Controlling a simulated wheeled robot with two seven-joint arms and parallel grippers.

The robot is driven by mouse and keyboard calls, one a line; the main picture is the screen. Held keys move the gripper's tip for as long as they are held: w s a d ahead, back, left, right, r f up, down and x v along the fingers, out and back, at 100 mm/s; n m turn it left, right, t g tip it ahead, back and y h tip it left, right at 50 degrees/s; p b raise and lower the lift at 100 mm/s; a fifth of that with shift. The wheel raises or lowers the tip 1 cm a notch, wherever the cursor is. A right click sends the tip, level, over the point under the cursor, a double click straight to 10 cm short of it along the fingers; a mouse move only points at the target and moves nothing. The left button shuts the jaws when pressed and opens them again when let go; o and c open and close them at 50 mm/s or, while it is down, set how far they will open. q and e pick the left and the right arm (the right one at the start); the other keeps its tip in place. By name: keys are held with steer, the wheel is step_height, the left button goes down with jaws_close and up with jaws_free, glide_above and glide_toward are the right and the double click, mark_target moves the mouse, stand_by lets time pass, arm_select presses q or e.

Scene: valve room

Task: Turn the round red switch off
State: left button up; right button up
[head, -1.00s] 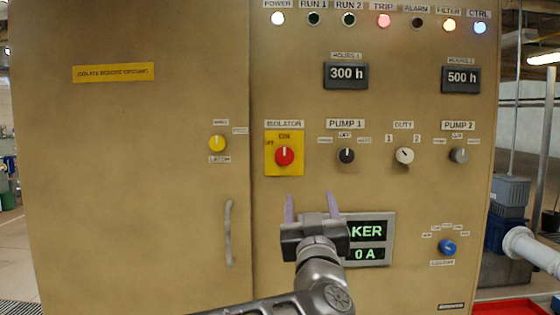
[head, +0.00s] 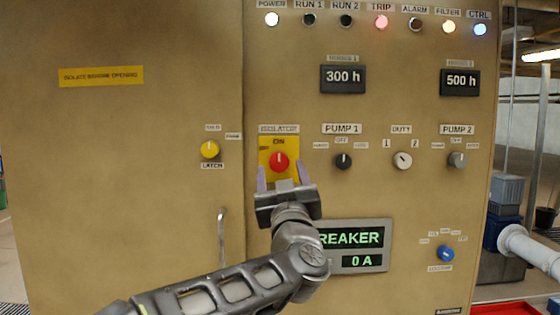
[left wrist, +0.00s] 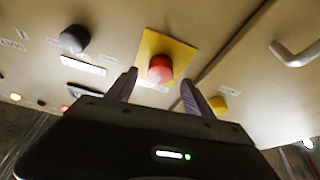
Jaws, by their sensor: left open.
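The round red switch (head: 279,162) sits on a yellow plate (head: 293,144) under the ISOLATOR label. Its white mark points up toward ON. My left gripper (head: 283,179) is open and empty, just below the switch in the head view, with its two purple fingers apart. In the left wrist view the red switch (left wrist: 160,68) shows between and beyond the fingertips (left wrist: 160,80). The fingers do not appear to touch it, though the exact gap is hard to tell. My right gripper is not in view.
The black PUMP 1 knob (head: 343,161) is right of the switch, and the yellow LATCH knob (head: 209,149) is left. A door handle (head: 222,236) stands out at lower left. A BREAKER display (head: 350,246) is below, partly behind my arm.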

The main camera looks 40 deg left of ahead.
mark_target(279, 162)
arm_select(q)
steer(key=shift+p+x, duration=0.3)
steer(key=shift+x, duration=1.2)
steer(key=shift+c, duration=0.5)
jaws_close()
